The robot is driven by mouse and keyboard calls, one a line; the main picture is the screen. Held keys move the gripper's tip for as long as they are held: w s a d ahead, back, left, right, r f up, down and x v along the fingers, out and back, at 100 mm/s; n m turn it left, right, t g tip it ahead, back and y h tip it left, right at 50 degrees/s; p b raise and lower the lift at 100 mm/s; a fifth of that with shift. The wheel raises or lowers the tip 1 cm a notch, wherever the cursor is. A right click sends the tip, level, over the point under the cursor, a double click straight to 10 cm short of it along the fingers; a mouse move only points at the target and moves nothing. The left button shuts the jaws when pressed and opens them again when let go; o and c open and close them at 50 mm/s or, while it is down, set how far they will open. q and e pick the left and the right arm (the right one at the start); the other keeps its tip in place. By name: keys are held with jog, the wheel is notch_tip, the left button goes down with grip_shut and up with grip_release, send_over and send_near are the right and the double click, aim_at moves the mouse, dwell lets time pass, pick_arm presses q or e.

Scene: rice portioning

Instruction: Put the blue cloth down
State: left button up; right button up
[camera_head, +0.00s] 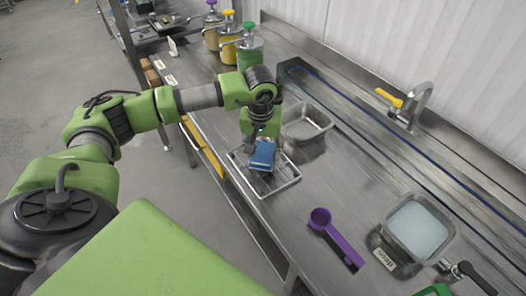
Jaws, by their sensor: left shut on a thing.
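The blue cloth (263,154) is a small folded piece in the middle of the head view. My left gripper (262,138) points down and is shut on the cloth. The cloth is over a wire-rack tray (288,183) on the steel counter. I cannot tell whether the cloth touches the rack.
An empty metal pan (307,124) stands just behind the tray. A purple scoop (336,238) lies to the right, near a metal pan with whitish contents (418,229). A faucet (405,105) is at the back. Several colored-top containers (249,48) stand far left.

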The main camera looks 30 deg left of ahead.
aim_at(262, 158)
pick_arm(q)
jog(key=shift+s+f+p, duration=0.1)
jog(key=shift+f+p, duration=0.25)
jog(key=shift+f, duration=0.45)
jog(key=shift+f+b, duration=0.3)
jog(key=o, duration=1)
pick_arm(e)
jog(key=shift+d+r, duration=0.3)
jog(key=shift+r, duration=0.25)
pick_arm(q)
jog(key=shift+r, duration=0.2)
pick_arm(e)
jog(key=shift+r, duration=0.1)
pick_arm(q)
jog(key=shift+r, duration=0.15)
jog(key=r+b, duration=0.1)
jog(key=r, duration=0.3)
jog(key=s+r+b, duration=0.1)
jog(key=r, duration=0.2)
jog(key=r+b, duration=0.1)
jog(key=r, duration=0.3)
jog(key=shift+s+d+r+b, duration=0.3)
jog(key=shift+d+b, duration=0.05)
jog(key=shift+d, duration=0.05)
pick_arm(e)
jog(key=f, duration=0.4)
jog(key=shift+a, duration=0.2)
